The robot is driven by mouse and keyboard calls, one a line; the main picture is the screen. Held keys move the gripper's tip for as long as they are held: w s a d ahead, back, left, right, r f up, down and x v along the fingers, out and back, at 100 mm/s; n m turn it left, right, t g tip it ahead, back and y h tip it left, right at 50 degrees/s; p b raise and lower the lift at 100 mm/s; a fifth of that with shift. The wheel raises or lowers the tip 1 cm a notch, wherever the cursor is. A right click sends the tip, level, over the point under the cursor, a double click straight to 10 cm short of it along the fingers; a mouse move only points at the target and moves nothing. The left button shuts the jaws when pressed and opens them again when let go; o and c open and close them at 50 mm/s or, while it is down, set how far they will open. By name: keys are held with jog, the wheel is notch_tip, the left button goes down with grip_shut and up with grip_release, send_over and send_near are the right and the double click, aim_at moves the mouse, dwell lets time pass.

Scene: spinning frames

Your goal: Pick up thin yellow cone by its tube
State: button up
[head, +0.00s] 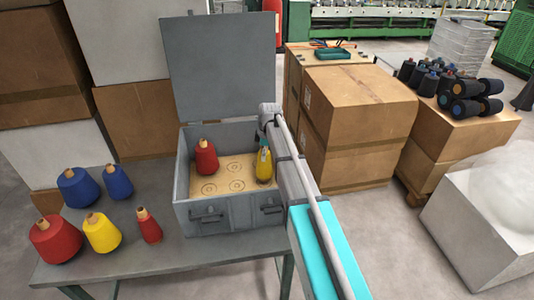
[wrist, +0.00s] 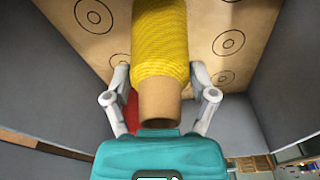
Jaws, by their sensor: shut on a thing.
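The thin yellow cone (head: 264,168) is inside the grey metal box, at the right side of its board. In the wrist view the yellow cone (wrist: 160,45) fills the top middle, its bare brown tube (wrist: 160,103) pointing toward me. My gripper (wrist: 160,78) has a finger on each side of the cone around its tube end and is shut on it. In the head view my gripper (head: 264,150) is at the top of this cone, partly hidden by my arm. Whether the cone touches the board is unclear.
The grey box (head: 208,222) has its lid up behind and walls close around my gripper. A red cone (head: 206,160) stands at its left; ringed spots on the board are empty. On the table (head: 150,262), left, stand blue, red and wider yellow cones (head: 102,233). Cartons (head: 355,100) stand right.

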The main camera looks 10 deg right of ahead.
jog(key=s+a+r+p, duration=0.1)
jog(key=s+r+p, duration=0.8)
jog(key=s, duration=0.5)
jog(key=shift+a+r, duration=0.2)
jog(key=shift+r, duration=0.25)
